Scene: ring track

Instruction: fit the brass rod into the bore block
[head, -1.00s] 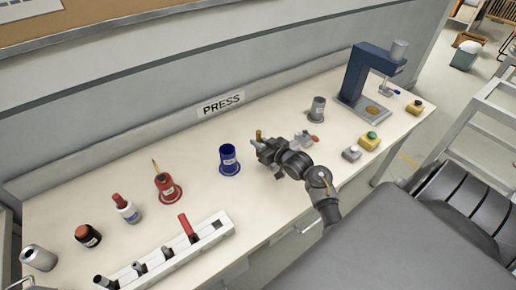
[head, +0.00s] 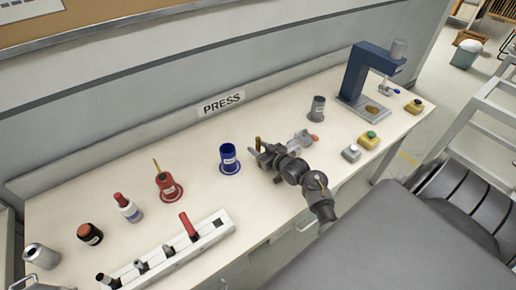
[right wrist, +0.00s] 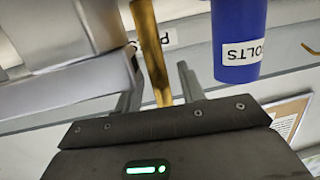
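The rod's lower end is hidden behind the gripper in the head view and out of frame in the wrist view. I cannot tell which part is the bore block, or whether the rod is in it. My left gripper is not in view.
A blue cup (head: 229,160) stands close left of the right gripper. A grey cylinder (head: 317,109) and a blue press (head: 366,80) stand to the right, with button boxes (head: 369,141) in front. Bottles and a white rack (head: 207,238) are on the left.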

